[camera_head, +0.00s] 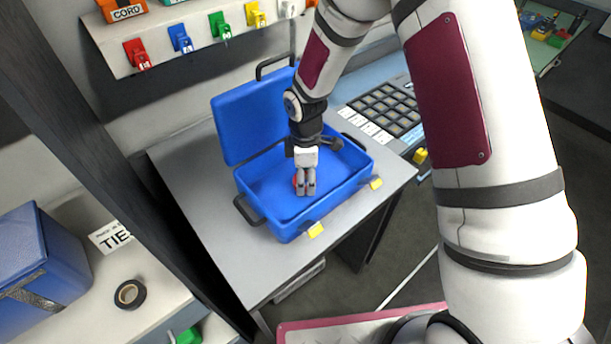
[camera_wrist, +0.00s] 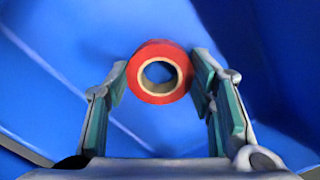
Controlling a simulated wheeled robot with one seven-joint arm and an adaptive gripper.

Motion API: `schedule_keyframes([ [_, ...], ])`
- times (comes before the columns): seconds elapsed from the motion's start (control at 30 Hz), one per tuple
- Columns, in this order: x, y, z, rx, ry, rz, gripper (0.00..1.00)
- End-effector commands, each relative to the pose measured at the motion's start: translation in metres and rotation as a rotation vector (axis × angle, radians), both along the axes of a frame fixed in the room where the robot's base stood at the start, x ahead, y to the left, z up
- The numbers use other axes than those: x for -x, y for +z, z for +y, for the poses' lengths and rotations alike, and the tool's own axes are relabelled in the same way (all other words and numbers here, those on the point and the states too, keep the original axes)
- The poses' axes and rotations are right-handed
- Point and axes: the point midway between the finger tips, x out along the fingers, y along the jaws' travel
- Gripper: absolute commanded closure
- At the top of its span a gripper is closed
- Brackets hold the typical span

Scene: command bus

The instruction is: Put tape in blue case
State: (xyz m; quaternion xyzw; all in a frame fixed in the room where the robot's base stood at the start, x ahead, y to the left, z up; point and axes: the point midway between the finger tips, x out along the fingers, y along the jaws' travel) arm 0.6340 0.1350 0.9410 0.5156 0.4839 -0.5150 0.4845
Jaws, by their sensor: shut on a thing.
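The blue case (camera_head: 276,220) stands open on a grey table, its lid raised at the back left. My gripper (camera_head: 306,190) is inside the outline of the case, pointing down over its floor. In the wrist view my gripper (camera_wrist: 160,85) is shut on a red roll of tape (camera_wrist: 174,98), with a finger at each side of it. Blue case surface (camera_wrist: 60,75) fills the background there. A bit of the red tape also shows beside the fingers in the head view (camera_head: 295,181). I cannot tell whether the tape touches the case floor.
A black tape roll (camera_head: 130,293) lies on the counter at left by a "TIE" label and a blue box (camera_head: 38,265). A key panel (camera_head: 385,108) is right of the case. Coloured hooks (camera_head: 180,38) line the wall. The grey table (camera_head: 190,180) has free room left of the case.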

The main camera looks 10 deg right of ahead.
Motion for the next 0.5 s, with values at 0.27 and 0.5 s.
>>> schedule_keyframes([
  [0.27,-0.0005,-0.0037,-0.0002,0.0,0.0,0.001,0.72],
  [0.5,-0.0002,-0.0027,-0.0002,0.0,0.0,0.0,0.31],
])
